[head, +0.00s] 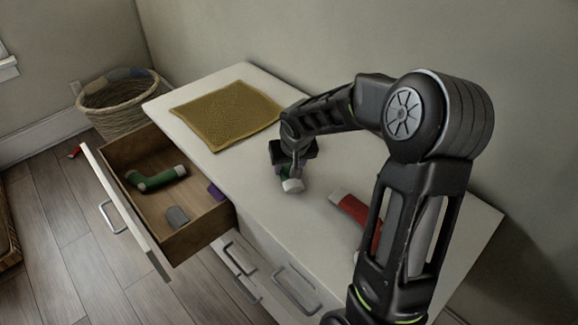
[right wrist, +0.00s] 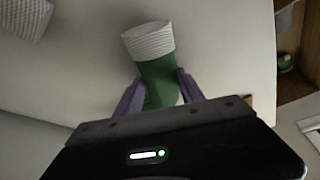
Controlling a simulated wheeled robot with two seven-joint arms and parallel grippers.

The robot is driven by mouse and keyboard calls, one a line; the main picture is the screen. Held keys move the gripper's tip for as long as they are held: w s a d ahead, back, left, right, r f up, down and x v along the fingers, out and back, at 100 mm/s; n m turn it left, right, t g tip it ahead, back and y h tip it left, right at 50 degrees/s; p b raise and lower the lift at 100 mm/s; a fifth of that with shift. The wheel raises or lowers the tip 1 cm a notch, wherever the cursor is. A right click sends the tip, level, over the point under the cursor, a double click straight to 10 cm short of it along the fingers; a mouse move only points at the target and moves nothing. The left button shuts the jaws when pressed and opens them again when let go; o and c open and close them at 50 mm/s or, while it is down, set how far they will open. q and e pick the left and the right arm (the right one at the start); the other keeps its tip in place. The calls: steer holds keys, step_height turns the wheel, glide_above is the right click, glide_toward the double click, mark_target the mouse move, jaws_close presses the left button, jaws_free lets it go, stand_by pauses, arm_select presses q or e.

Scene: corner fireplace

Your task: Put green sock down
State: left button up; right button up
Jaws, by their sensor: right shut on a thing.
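My right gripper (head: 293,172) is over the white dresser top, shut on a green sock with a white ribbed cuff (head: 291,185). In the right wrist view the sock (right wrist: 157,70) sits between the two fingers, its cuff pointing away from the gripper. The sock is at or just above the dresser top; I cannot tell whether it touches. Another green sock (head: 157,180) lies in the open drawer (head: 150,243), and a green piece of it shows in the right wrist view (right wrist: 286,63). My left gripper is not in view.
The dresser top (head: 250,200) holds a mustard cloth (head: 228,114) at the back and a red sock (head: 357,217) beside my arm. A grey item (head: 177,217) and a purple item (head: 215,191) lie in the drawer. A wicker basket (head: 118,108) stands on the floor behind.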

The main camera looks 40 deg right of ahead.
steer(key=shift+f, duration=0.2)
steer(key=o, duration=0.8)
steer(key=shift+f, duration=0.1)
steer(key=o, duration=0.5)
steer(key=shift+r, duration=0.2)
steer(key=v, duration=1.2)
steer(key=shift+b, duration=0.3)
